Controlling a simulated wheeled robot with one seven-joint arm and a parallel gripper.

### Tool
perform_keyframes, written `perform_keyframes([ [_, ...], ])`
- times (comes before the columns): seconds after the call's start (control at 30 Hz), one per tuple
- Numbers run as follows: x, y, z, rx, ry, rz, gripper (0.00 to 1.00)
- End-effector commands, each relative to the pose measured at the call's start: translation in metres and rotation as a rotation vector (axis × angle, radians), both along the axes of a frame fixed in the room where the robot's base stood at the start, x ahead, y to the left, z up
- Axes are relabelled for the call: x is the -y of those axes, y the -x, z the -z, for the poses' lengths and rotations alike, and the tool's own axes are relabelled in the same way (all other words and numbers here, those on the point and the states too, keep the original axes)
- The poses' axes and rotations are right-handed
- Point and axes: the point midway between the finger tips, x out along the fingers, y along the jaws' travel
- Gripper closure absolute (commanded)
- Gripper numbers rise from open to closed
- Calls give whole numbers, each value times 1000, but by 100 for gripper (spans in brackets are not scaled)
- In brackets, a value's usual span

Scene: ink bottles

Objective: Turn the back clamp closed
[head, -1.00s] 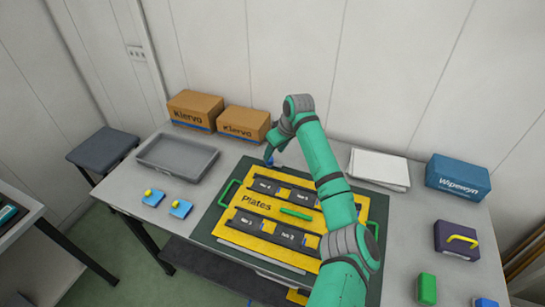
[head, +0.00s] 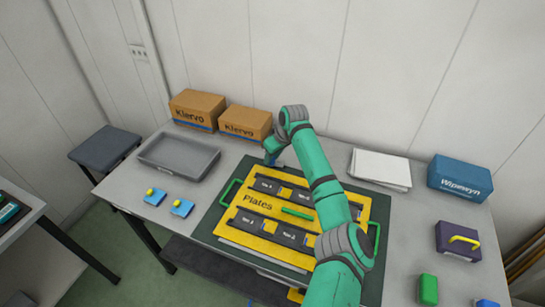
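A yellow fixture marked "Plates" (head: 258,201) lies on a dark green mat (head: 207,226) on the grey table. It holds several dark blocks in two rows and has a green bar (head: 297,213) across its middle. My gripper (head: 271,160) points down at the back edge of the fixture, left of its middle. A little blue shows at its fingertips. The back clamp is not clearly visible; my gripper and arm cover part of the back edge. The fingers are too small and hidden to tell open from shut.
White sheets (head: 380,169), a blue box (head: 460,178), a purple case (head: 456,240) and a green block (head: 428,289) are at right.

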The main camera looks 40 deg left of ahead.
Motion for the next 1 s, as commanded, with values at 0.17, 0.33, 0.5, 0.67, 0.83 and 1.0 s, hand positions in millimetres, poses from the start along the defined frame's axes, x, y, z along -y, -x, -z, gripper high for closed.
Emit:
perform_keyframes([
  [0.17,-1,0,-1,2,-2,17,96],
  [0.33,-1,1,-1,2,-2,77,96],
  [0.5,-3,2,-1,3,-3,189,96],
  [0.67,-4,4,-1,3,-4,333,96],
  [0.83,-5,4,-1,3,-4,495,96],
  [1.0,-6,5,-2,3,-4,659,96],
])
